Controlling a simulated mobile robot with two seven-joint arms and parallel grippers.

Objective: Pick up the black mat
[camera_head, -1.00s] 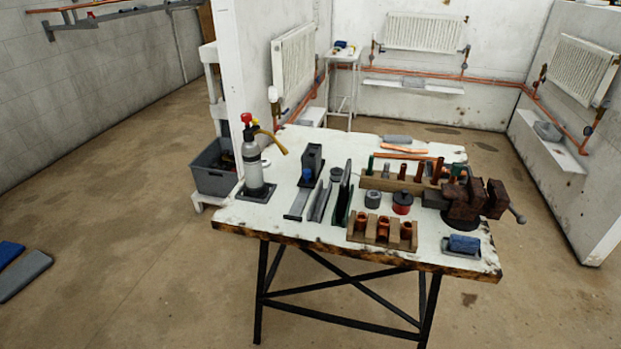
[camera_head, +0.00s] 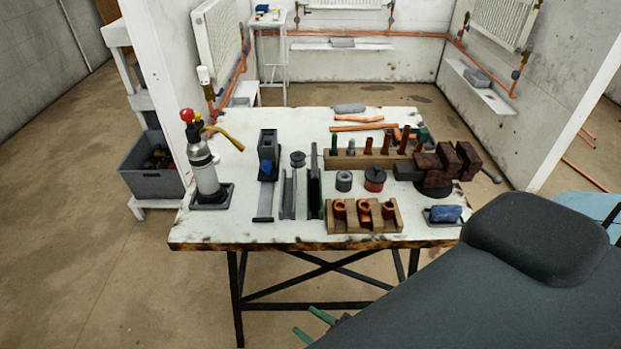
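A thin dark sheet, which looks like the black mat (camera_head: 314,192), stands upright and nearly edge-on in a narrow rack on the white workbench (camera_head: 240,225). Its far face is hidden and green shows along its lower part. My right gripper (camera_head: 312,325) is low in front of the bench, below its front edge. Its two green fingertips are apart with nothing seen between them. It is well short of the dark sheet, and my dark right arm hides the lower right of the view. My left gripper is not in view.
A torch bottle (camera_head: 205,175) stands at the bench's left. A wooden block with copper fittings (camera_head: 363,217) and a red-sided tin (camera_head: 375,180) are right of the sheet. A vise (camera_head: 440,170) is at the right. A grey crate (camera_head: 152,180) stands left of the bench.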

